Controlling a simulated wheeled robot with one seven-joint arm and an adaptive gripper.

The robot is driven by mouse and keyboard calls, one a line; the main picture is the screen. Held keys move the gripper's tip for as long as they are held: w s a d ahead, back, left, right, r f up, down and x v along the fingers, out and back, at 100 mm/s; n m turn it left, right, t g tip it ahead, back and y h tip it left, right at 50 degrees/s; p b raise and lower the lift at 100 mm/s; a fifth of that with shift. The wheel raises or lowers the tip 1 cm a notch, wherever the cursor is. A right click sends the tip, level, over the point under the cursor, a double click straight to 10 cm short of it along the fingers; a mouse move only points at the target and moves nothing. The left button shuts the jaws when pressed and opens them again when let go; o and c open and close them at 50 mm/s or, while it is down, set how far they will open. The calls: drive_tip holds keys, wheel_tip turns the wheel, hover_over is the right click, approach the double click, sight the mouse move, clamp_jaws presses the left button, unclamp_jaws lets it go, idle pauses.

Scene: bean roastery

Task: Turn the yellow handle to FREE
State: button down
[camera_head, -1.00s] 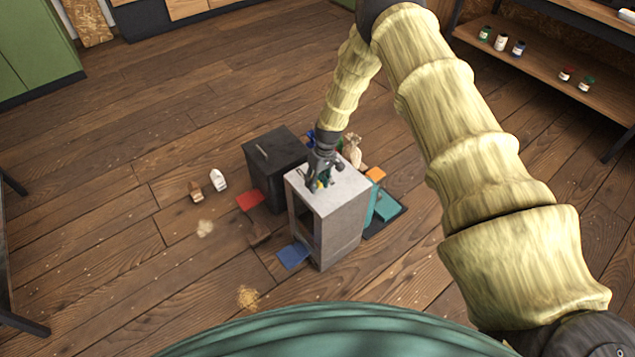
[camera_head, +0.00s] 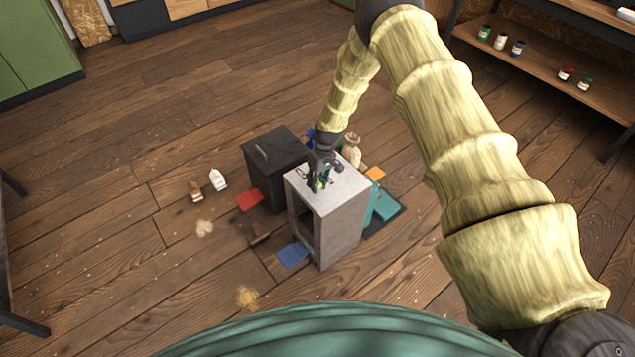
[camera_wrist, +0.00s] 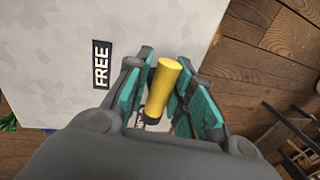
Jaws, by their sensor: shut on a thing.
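The yellow handle (camera_wrist: 164,82) stands between the two teal-padded fingers of my gripper (camera_wrist: 160,95) in the wrist view. My gripper is shut on it, over the pale grey top of a box-like cabinet (camera_wrist: 50,50). A black label reading FREE (camera_wrist: 102,64) lies on that top, to the left of the handle and apart from it. In the head view my gripper (camera_head: 320,182) reaches down onto the top of the grey cabinet (camera_head: 343,230). The handle is mostly hidden there, and its base is partly covered by the fingers in the wrist view.
A small sack (camera_head: 352,152) is behind. The floor to the left is mostly open, with a white carton (camera_head: 217,180).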

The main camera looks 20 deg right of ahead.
drive_tip(key=shift+a, duration=0.2)
drive_tip(key=m, duration=0.4)
drive_tip(key=shift+s+a+t+b, duration=0.15)
drive_tip(key=shift+a+t+b, duration=0.15)
drive_tip(key=shift+a, duration=0.05)
drive_tip(key=m, duration=0.3)
drive_tip(key=m+t, duration=0.1)
drive_tip(key=m, duration=0.1)
drive_tip(key=shift+a+m, duration=0.3)
drive_tip(key=shift+a, duration=0.05)
drive_tip(key=m, duration=0.4)
drive_tip(key=w+m+t, duration=0.1)
drive_tip(key=shift+a+r+m+h, duration=0.1)
drive_tip(key=shift+a+m+h, duration=0.2)
drive_tip(key=shift+m+h, duration=0.1)
drive_tip(key=shift+w+m, duration=0.15)
drive_tip(key=shift+m, duration=0.85)
drive_tip(key=shift+w+r, duration=0.15)
drive_tip(key=c, duration=1.3)
unclamp_jaws()
drive_tip(key=shift+s+d+f, duration=0.2)
drive_tip(key=shift+d, duration=0.1)
